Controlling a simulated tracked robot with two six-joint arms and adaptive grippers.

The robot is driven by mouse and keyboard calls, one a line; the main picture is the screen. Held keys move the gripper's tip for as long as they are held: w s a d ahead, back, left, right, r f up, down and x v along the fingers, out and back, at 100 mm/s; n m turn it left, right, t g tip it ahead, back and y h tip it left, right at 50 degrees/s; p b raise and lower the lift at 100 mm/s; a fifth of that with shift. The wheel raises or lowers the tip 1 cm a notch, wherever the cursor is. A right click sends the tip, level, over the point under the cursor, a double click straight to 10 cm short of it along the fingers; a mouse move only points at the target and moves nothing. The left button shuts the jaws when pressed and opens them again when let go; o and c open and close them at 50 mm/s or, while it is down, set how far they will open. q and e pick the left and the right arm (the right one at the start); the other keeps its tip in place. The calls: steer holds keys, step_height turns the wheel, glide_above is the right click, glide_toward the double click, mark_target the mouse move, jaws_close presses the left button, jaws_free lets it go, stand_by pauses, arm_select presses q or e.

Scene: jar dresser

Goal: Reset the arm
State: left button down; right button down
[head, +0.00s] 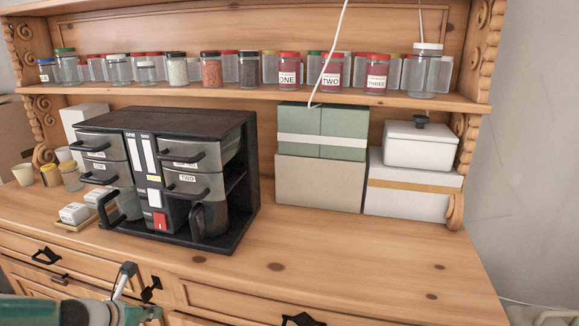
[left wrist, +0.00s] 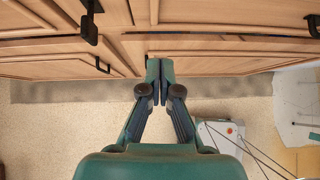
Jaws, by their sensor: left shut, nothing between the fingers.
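My left gripper shows at the bottom left of the head view (head: 128,282), in front of the dresser's drawers and below the top's edge. In the left wrist view, the gripper (left wrist: 159,82) has its green fingers together, with nothing between them. It points toward the wooden dresser front (left wrist: 220,50), and I cannot tell whether the tips touch it. My right gripper is in neither view.
The wooden dresser top (head: 340,265) is clear at the front and right. Jars line the shelf (head: 260,95). Black drawer handles (head: 302,319) stick out.

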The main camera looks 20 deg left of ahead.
arm_select(q)
steer(key=w+d+f+m+g+h, duration=0.1)
steer(key=d+f+m+g+h, duration=0.15)
steer(key=d+f, duration=0.6)
steer(key=d+f+m+g+h, duration=0.25)
steer(key=d+f+m, duration=0.2)
steer(key=d, duration=0.65)
steer(key=s+d+f+m+g, duration=0.1)
steer(key=s+d+f+m, duration=0.5)
steer(key=m, duration=0.7)
steer(key=s+d+f+m+g, duration=0.2)
steer(key=s+d+f+m, duration=0.4)
steer(key=m, duration=0.8)
step_height(320, 180, down, 2)
steer(key=d, duration=0.3)
steer(key=shift+s+m+y, duration=0.25)
steer(key=shift+m+y, duration=0.05)
